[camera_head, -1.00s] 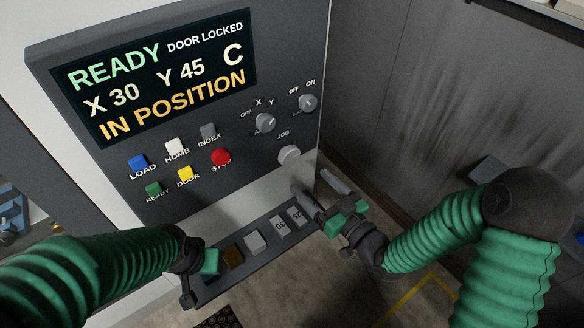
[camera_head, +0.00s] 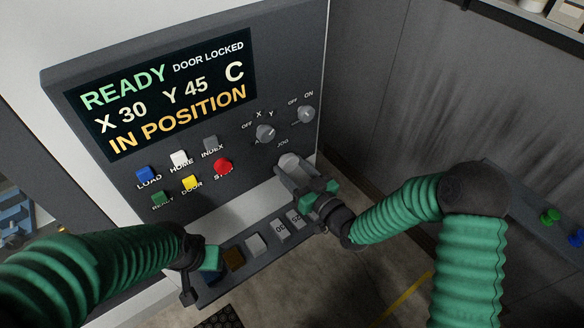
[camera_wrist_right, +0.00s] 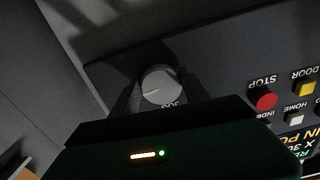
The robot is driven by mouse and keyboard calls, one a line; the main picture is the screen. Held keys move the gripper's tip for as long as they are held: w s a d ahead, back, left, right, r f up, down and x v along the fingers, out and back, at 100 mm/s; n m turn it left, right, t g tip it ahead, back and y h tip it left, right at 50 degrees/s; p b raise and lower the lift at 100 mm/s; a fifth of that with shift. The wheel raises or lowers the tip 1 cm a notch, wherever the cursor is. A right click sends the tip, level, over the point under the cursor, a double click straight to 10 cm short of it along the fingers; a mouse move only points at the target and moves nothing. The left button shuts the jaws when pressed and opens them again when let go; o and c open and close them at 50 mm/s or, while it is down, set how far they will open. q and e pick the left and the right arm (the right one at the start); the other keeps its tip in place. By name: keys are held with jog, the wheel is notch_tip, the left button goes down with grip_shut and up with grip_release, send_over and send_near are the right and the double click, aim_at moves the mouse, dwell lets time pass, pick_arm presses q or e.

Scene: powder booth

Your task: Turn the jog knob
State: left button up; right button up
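The jog knob (camera_head: 289,161) is a round light-grey knob at the lower right of the control panel, under the JOG label. In the right wrist view the knob (camera_wrist_right: 161,84) lies between the dark fingers of my right gripper, with a pale pointer line on its face. My right gripper (camera_head: 295,176) is at the knob in the head view, fingers apart on either side of it; whether they touch it is unclear. My left gripper (camera_head: 203,272) is low at the left end of the ledge, its fingers partly hidden.
The panel display (camera_head: 160,95) reads READY, DOOR LOCKED, X 30, Y 45, C, IN POSITION. The axis selector (camera_head: 265,134) and ON/OFF switch (camera_head: 306,114) are above the knob. The red STOP button (camera_head: 222,167) is to its left. A ledge (camera_head: 268,257) with several blocks juts out below.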

jog(key=c, duration=0.6)
jog(key=shift+f, duration=0.1)
jog(key=shift+m+b, duration=0.4)
jog(key=shift+m, duration=0.3)
jog(key=o, duration=1.3)
jog(key=shift+o, duration=0.2)
jog(key=shift+d, duration=0.1)
